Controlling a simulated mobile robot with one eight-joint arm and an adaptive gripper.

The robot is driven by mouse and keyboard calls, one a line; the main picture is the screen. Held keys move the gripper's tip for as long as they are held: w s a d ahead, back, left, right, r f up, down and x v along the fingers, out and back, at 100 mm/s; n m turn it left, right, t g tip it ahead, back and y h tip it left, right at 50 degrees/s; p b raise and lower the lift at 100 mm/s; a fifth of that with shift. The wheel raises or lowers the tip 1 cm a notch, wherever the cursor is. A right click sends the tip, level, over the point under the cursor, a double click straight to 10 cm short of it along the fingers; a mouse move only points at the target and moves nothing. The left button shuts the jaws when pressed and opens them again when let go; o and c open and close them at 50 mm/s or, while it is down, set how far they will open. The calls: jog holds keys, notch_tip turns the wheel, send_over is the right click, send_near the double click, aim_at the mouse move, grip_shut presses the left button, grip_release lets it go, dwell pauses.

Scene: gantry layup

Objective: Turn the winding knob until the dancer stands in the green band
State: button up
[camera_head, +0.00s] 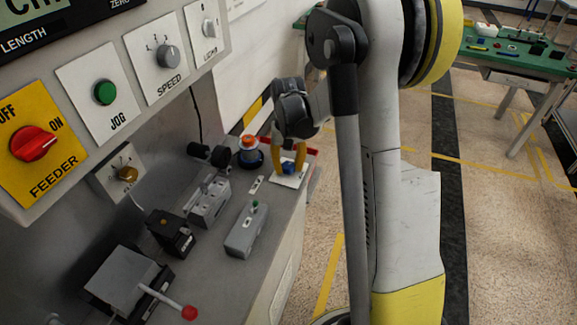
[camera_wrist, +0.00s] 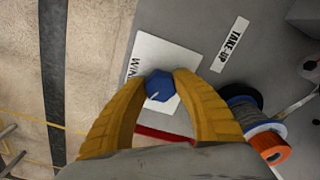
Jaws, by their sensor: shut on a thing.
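The winding knob is blue with a white pointer mark and sits on a white plate with partly hidden lettering; the knob (camera_wrist: 158,86) is in the middle of the wrist view. In the head view the knob (camera_head: 289,169) is small, at the far end of the grey bench. My gripper (camera_wrist: 160,79) has its yellow fingers closed on opposite sides of the knob; in the head view it points down over the plate (camera_head: 290,180). I cannot make out the dancer or a green band in either view.
A spool with an orange top (camera_head: 249,150) stands left of my gripper, close to the finger in the wrist view (camera_wrist: 268,146). Grey blocks (camera_head: 246,230) and a red-tipped lever (camera_head: 189,312) are nearer. A control panel (camera_head: 100,95) overhangs the left. Floor is open right.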

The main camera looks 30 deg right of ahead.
aim_at(288, 165)
jog(key=shift+m, duration=0.6)
jog(key=o, duration=1.2)
notch_tip(288, 165, up, 12)
